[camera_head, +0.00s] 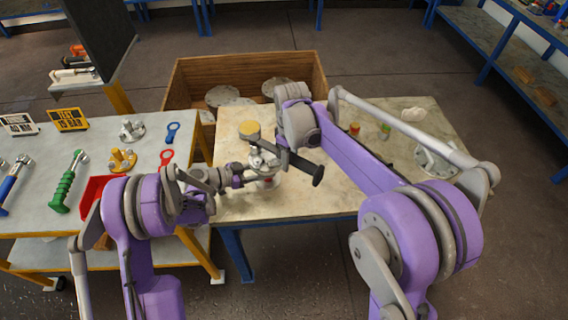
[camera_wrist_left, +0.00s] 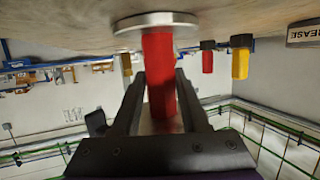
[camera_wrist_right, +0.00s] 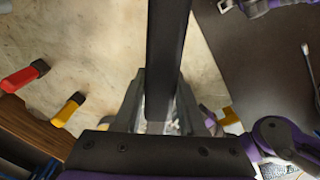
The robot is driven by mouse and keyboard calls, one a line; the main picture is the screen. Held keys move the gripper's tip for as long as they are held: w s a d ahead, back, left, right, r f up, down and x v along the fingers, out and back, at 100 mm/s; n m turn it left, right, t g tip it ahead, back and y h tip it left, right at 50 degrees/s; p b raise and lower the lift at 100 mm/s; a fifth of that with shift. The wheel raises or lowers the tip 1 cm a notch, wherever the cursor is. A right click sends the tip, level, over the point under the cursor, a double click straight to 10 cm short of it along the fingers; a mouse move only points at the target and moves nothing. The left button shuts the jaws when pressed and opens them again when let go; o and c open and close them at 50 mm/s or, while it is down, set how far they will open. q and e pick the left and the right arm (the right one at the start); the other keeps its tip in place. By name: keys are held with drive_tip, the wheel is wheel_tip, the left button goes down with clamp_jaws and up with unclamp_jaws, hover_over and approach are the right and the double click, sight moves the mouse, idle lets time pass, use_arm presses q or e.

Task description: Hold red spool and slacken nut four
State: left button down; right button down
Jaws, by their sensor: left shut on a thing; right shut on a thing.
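The red spool (camera_wrist_left: 158,70) stands upright between the fingers of my left gripper (camera_wrist_left: 157,105), and the gripper is shut on it. In the left wrist view a pale round flange (camera_wrist_left: 155,20) shows at one end of it. In the head view only a little of its red (camera_head: 267,181) shows. My right gripper (camera_wrist_right: 158,112) is shut on a black tool bar (camera_wrist_right: 168,45). In the head view the tool's black handle (camera_head: 305,167) crosses in front of the spool's upper flange. Nut four and the tool's working end are hidden or too small to make out.
A wooden crate (camera_head: 312,76) with round metal plates stands behind the worktable (camera_head: 330,195). A flanged part (camera_head: 435,155) sits at the table's right. The left table (camera_head: 30,225) holds tools, signs and a red tray (camera_head: 96,190). The worktable's front middle is clear.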

drive_tip(key=shift+r, duration=2.5)
use_arm(q)
drive_tip(key=shift+c, duration=1.7)
unclamp_jaws()
drive_tip(key=v, duration=1.2)
drive_tip(key=shift+r, duration=0.1)
drive_tip(key=shift+s, duration=0.15)
use_arm(e)
drive_tip(key=shift+s, duration=0.1)
